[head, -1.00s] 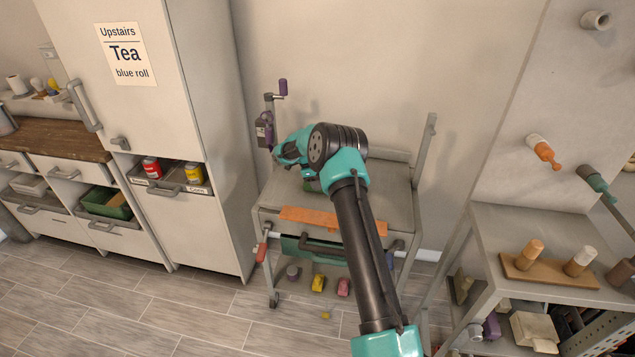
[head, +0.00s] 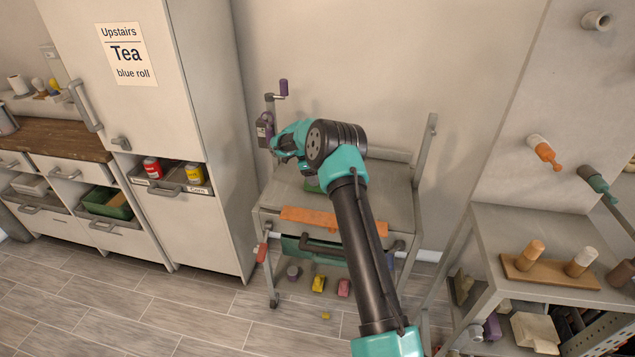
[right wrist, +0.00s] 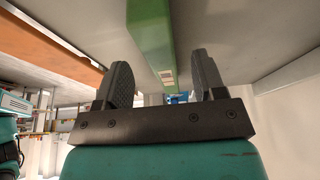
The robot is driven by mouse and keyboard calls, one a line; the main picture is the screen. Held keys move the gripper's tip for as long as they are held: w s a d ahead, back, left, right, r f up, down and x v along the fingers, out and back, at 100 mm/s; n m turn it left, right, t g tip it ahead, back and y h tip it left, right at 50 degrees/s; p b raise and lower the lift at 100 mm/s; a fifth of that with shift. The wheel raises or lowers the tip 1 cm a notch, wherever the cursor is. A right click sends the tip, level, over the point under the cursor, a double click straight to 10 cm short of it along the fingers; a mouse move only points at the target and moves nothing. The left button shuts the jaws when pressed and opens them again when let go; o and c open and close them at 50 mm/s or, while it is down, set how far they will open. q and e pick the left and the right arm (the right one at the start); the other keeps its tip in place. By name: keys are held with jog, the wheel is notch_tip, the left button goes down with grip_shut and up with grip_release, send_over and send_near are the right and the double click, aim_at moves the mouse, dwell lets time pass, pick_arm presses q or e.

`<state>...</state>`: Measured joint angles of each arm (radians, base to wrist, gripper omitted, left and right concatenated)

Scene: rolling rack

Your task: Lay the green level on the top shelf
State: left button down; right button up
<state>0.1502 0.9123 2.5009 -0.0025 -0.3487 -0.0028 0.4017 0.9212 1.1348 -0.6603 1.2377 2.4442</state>
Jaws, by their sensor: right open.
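The green level (head: 312,186) lies on the top shelf (head: 385,195) of the rolling rack, mostly hidden behind my right arm in the head view. In the right wrist view the level (right wrist: 152,40) runs from the top edge down towards the gap between the fingers, with clear space to both fingers. My right gripper (right wrist: 165,80) is open and empty. In the head view this gripper (head: 284,152) is over the back left of the top shelf, apart from the level. My left gripper is in neither view.
An orange bar (head: 330,220) lies along the shelf's front edge. A post with a purple-handled crank (head: 283,88) rises at the rack's back left, close to my gripper. A tall cabinet (head: 215,130) stands left. A side table (head: 570,250) with wooden pegs stands right.

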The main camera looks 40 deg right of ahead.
jog(key=v, duration=1.4)
jog(key=shift+f, duration=0.1)
jog(key=w+a+f+n+t+y, duration=0.1)
jog(key=a+f+n, duration=0.2)
jog(key=a, duration=0.1)
jog(key=w+a+f+n+t+y, duration=0.1)
jog(key=a+f+n, duration=0.2)
jog(key=a+f, duration=0.1)
jog(key=w+a+f+n+t, duration=0.1)
jog(key=a+f+n+t, duration=0.1)
jog(key=a+f+n, duration=0.1)
jog(key=shift+w+a+f+y, duration=0.15)
jog(key=shift+a+f+y, duration=0.1)
jog(key=shift+a, duration=0.25)
jog(key=shift+w+a+f+y, duration=0.15)
jog(key=shift+a+f, duration=0.1)
jog(key=shift+a, duration=0.25)
jog(key=s+a+f+n+y, duration=0.3)
jog(key=s+a+f+n, duration=0.7)
jog(key=s+a+f, duration=0.5)
jog(key=s+a+f+n, duration=0.2)
jog(key=s+a+n, duration=0.2)
jog(key=s, duration=0.7)
jog(key=s+a+f+n, duration=0.2)
jog(key=s+a+n, duration=0.2)
jog(key=s, duration=0.7)
jog(key=shift+a, duration=0.65)
